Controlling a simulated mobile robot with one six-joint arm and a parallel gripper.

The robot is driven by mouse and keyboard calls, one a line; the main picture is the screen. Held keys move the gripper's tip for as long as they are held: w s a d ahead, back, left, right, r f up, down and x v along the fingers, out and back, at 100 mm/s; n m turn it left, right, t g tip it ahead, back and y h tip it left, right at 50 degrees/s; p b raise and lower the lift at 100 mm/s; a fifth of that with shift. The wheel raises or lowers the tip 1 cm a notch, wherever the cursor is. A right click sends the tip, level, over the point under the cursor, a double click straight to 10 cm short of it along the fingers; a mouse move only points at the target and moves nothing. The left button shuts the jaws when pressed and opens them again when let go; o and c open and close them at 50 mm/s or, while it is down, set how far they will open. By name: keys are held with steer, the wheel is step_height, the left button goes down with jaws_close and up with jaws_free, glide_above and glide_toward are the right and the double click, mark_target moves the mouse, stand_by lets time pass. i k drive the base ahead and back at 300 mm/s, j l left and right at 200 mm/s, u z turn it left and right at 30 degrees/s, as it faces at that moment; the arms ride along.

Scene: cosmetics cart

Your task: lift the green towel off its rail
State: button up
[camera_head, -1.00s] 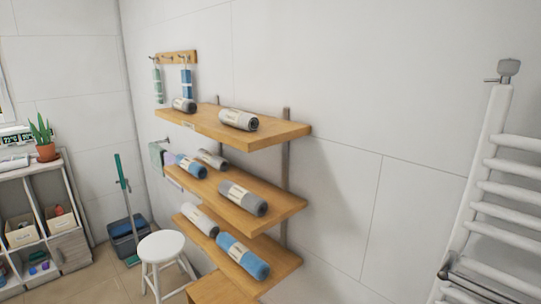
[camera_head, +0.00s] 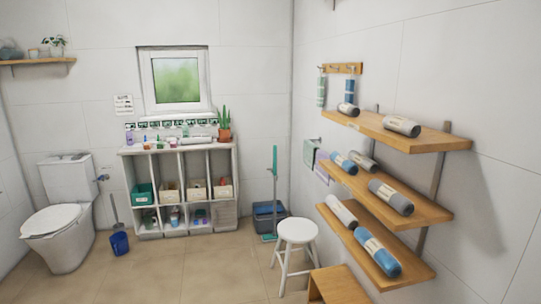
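A grey-green towel (camera_head: 309,152) hangs from a short wall rail, left of the middle shelf. A lavender cloth (camera_head: 321,169) hangs beside it, close to the shelf end. The rail itself is small and mostly hidden by the cloths. Another greenish cloth (camera_head: 321,92) hangs on a wooden hook board (camera_head: 342,68) higher up, next to a blue one (camera_head: 350,90). My gripper is not in view.
Wooden shelves (camera_head: 440,143) with rolled towels jut from the right wall. A white stool (camera_head: 297,230), a wooden stool (camera_head: 338,286) and a dark bin (camera_head: 268,212) stand below. A white cubby unit (camera_head: 182,149) and toilet (camera_head: 64,222) stand left. The middle floor is clear.

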mark_target(309, 154)
steer(key=i+j+u, duration=0.25)
steer(key=i, duration=0.95)
steer(key=i+u, duration=0.25)
steer(key=i, duration=0.95)
steer(key=i+j+z, duration=0.2)
steer(key=i+z, duration=0.3)
steer(key=i, duration=0.15)
steer(key=i+j+z, duration=0.45)
steer(key=i, duration=0.2)
steer(key=i+j+z, duration=0.5)
steer(key=i+j, duration=0.05)
steer(key=j, duration=0.1)
